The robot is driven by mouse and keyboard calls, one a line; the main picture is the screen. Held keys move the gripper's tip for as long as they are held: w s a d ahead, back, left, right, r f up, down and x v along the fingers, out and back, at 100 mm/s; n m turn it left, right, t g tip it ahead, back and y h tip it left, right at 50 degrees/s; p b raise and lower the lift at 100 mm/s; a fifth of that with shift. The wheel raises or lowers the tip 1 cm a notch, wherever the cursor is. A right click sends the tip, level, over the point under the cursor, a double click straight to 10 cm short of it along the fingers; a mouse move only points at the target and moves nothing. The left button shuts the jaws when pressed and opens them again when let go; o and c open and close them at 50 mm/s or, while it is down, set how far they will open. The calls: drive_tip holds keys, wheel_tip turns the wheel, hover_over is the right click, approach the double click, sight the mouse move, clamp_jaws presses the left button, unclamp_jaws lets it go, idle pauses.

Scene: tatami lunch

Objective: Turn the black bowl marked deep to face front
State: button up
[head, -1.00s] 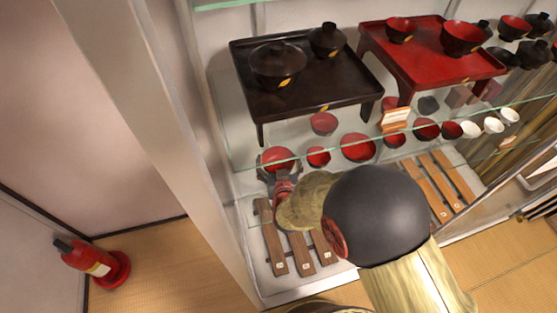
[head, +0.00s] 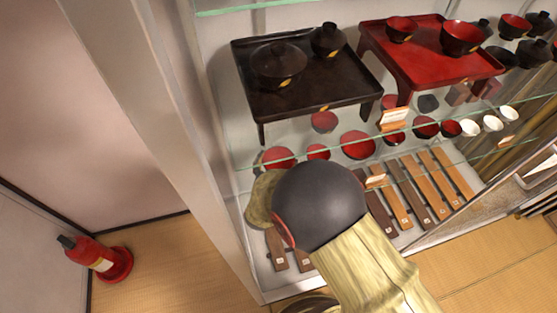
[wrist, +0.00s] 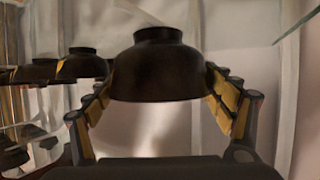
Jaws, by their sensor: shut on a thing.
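In the wrist view a black bowl (wrist: 160,62) is between the two fingers of my gripper (wrist: 160,88). The fingers' yellow pads press on its sides, so my gripper is shut on it. Its foot points up in this picture, as do the feet of the bowls behind. No mark is readable on the side that shows. In the head view my arm hides the gripper. A bowl with a red inside (head: 277,157) shows on the lower glass shelf just beyond my arm; I cannot tell surely whether it is the held one.
A black tray table (head: 300,98) with lidded bowls and a red tray table (head: 430,60) stand above. Red-lined bowls (head: 358,145) and white cups (head: 492,123) line the shelf to the right. A cabinet post (head: 150,120) and a fire extinguisher (head: 95,256) are at left.

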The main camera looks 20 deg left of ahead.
drive_tip(key=shift+f, duration=0.2)
idle(0.5)
drive_tip(key=o, duration=1.3)
drive_tip(key=shift+r+p, duration=2)
drive_tip(key=shift+r, duration=0.55)
drive_tip(key=shift+f, duration=0.1)
